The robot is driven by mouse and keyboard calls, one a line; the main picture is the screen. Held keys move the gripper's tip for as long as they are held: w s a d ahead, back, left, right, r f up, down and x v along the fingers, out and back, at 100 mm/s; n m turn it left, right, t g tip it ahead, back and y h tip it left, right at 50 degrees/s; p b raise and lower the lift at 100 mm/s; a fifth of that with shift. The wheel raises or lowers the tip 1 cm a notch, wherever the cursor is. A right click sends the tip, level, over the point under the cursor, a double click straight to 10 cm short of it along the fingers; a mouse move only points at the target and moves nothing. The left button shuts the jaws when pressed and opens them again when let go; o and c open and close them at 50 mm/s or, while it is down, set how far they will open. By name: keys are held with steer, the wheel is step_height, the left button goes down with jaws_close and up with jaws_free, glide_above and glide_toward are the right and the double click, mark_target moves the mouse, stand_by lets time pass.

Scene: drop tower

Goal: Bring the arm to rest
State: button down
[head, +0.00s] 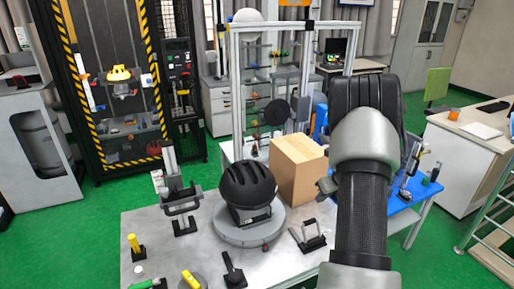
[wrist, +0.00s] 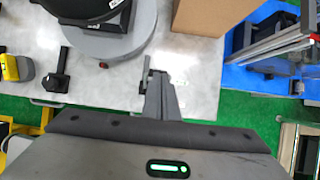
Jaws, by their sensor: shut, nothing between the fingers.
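My gripper (wrist: 157,76) is shut and empty in the wrist view. In the head view my arm (head: 362,215) rises at the right of centre, bent at a grey joint, in front of the table's right side. My gripper is not clear there, so its height above the table is hard to tell. A black ribbed helmet (head: 247,185) sits on the round base (head: 248,234), left of my arm.
A cardboard box (head: 298,168) stands behind the helmet, close to my arm. A blue table (head: 402,194) stands right. A striped drop tower (head: 80,110) stands left. Green floor (head: 35,235) is clear left.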

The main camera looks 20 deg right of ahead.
steer(key=s+a+r+n+y, duration=0.1)
steer(key=s+a+r+n, duration=0.2)
steer(key=a+r+n, duration=0.65)
steer(key=s+a+r+n+y, duration=0.1)
steer(key=s+a+r+n, duration=0.2)
steer(key=a+r+n, duration=0.6)
steer(key=s+a+r+n+h, duration=0.1)
steer(key=s+a+r+n, duration=0.3)
steer(key=s, duration=0.7)
steer(key=s+a+r+n+h, duration=0.1)
steer(key=s+a+r+n, duration=0.3)
steer(key=s+a+n, duration=0.5)
steer(key=s+n, duration=0.2)
steer(key=n, duration=0.1)
steer(key=shift+a+r+h, duration=0.15)
steer(key=shift+h, duration=0.15)
steer(key=shift+n, duration=0.25)
